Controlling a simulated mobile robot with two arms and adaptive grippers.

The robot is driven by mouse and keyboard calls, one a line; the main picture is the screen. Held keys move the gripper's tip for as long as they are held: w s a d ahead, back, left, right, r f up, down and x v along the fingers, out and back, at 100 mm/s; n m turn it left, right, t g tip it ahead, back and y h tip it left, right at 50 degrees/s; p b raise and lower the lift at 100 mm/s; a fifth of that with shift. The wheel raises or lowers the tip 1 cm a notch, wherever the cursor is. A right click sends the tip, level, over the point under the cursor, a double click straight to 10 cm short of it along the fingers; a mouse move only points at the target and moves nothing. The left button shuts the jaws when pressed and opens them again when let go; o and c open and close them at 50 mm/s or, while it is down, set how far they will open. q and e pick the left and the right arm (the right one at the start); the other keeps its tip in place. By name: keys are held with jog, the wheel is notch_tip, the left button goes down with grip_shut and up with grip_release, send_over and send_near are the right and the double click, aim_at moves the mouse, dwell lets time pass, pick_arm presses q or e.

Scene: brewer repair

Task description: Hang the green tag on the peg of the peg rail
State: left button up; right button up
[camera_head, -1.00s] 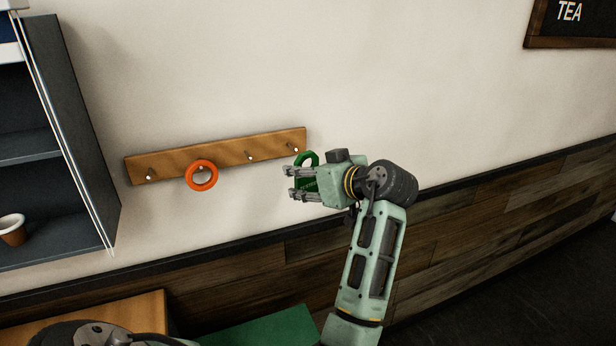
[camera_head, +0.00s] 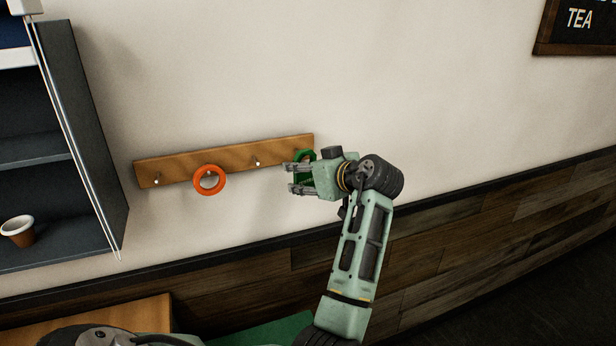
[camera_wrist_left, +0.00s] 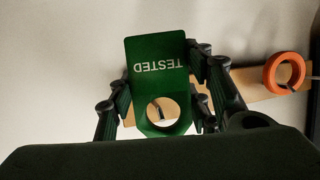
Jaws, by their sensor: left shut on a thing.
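My left gripper (camera_head: 289,178) is shut on the green tag and holds it against or close in front of the right end of the wooden peg rail (camera_head: 207,163). The tag's ring (camera_head: 304,155) shows above the fingers, which partly hide its body. In the left wrist view the tag (camera_wrist_left: 155,60) reads "TESTED" upside down between the fingers (camera_wrist_left: 160,95). A peg (camera_wrist_left: 159,108) shows through its hole; whether it passes through or stands behind, I cannot tell. My right gripper is not in view.
An orange ring (camera_head: 209,181) hangs on another peg of the rail, left of my gripper. The peg (camera_head: 257,163) between them is bare. A dark shelf with a small pot (camera_head: 18,231) stands at the left.

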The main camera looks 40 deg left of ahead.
pick_arm(q)
jog(key=a, duration=0.1)
jog(key=w+a+b, duration=0.1)
jog(key=a+f, duration=0.1)
jog(key=shift+w+a+f, duration=0.1)
jog(key=shift+w+a, duration=0.05)
jog(key=shift+w, duration=0.2)
dwell(0.3)
dwell(0.4)
jog(key=o, duration=1)
jog(key=shift+a, duration=0.2)
jog(key=shift+d, duration=0.1)
